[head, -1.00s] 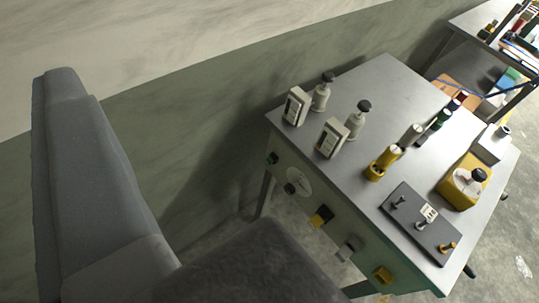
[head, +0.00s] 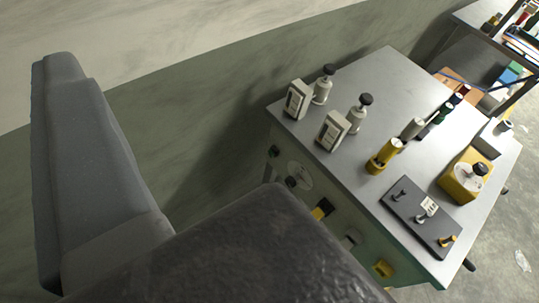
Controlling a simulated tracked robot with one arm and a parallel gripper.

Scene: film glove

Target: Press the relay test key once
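The grey-green bench cabinet (head: 395,90) stands to the right with its top and front panel in view. A dark plate (head: 408,214) on the top bears three small levers. I cannot tell which part is the relay test key. My gripper (head: 275,200) seems to be the dark rounded shape at the bottom; its fingertips cannot be made out. It overlaps the panel's lower left in the picture; no contact can be seen.
Two white boxes (head: 333,130), two black-knobbed posts (head: 359,114), yellow cylinders (head: 384,156) and a yellow block (head: 466,178) with a black knob stand on the top. A cluttered shelf (head: 465,20) is at the upper right. A plain wall (head: 200,90) lies behind.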

